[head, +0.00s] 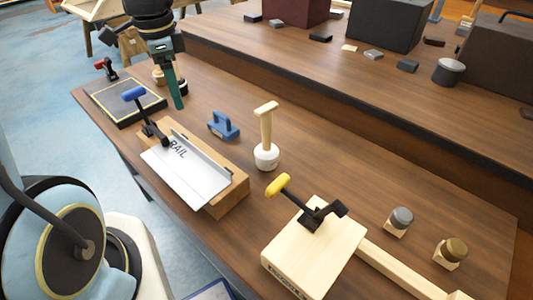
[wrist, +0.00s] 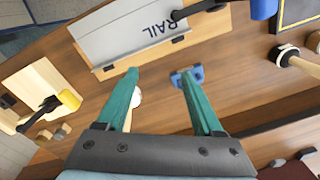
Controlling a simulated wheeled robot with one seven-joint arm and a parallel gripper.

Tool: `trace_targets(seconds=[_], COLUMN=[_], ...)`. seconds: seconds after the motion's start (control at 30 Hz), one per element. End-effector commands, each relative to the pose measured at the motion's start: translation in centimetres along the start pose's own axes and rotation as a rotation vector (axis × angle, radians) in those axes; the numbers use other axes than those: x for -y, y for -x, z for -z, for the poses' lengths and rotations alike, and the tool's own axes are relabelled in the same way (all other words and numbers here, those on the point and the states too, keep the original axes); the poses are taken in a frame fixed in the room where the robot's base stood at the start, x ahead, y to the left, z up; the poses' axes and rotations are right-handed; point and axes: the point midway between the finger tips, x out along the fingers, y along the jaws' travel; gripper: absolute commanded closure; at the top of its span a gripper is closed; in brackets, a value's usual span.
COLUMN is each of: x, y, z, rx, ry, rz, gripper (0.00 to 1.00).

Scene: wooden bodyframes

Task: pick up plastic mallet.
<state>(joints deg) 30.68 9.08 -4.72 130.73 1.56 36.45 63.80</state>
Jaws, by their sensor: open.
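The likely plastic mallet (head: 266,154) has a white round head and a pale wooden T-shaped handle. It stands head-down on the wooden bench right of centre in the head view. In the wrist view its white head (wrist: 137,97) shows beside the left finger, which hides much of it. My gripper (head: 178,104) is over the bench's far left part in the head view, to the left of the mallet and apart from it. In the wrist view my gripper (wrist: 158,76) has its two green fingers spread, with nothing held between them.
A blue block-like tool (head: 223,125) stands left of the mallet. A metal RAIL plate (head: 187,170) on a wooden block with a blue-handled clamp lies nearer. A pale board (head: 290,262) with a yellow-handled clamp lies at front right. Another mallet-like tool (wrist: 287,56) is at the right.

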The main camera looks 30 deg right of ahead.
Motion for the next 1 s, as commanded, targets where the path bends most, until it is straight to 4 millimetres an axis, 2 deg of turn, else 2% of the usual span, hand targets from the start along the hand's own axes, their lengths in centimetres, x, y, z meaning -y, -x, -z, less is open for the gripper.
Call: trace_targets(seconds=[0.03, 0.2, 0.3, 0.4, 0.5, 0.63, 0.83, 1.0], x=[-0.3, -2.3, -3.9, -5.2, -6.1, -6.5, -6.7, -6.8], y=[-0.6, -0.9, -1.0, -0.9, -0.9, -1.6, -4.6, -6.2], z=[2.7, 10.4, 13.9, 16.4, 17.8, 18.3, 18.1, 18.1], rx=[-0.002, -0.008, -0.014, -0.021, -0.025, -0.027, -0.027, -0.026], ry=[-0.185, -0.818, -1.122, -1.343, -1.473, -1.529, -1.528, -1.526], rz=[-0.008, -0.038, -0.050, -0.060, -0.067, -0.072, -0.074, -0.070], gripper=[0.32, 0.32, 0.32, 0.32, 0.32, 0.32, 0.32, 0.32])
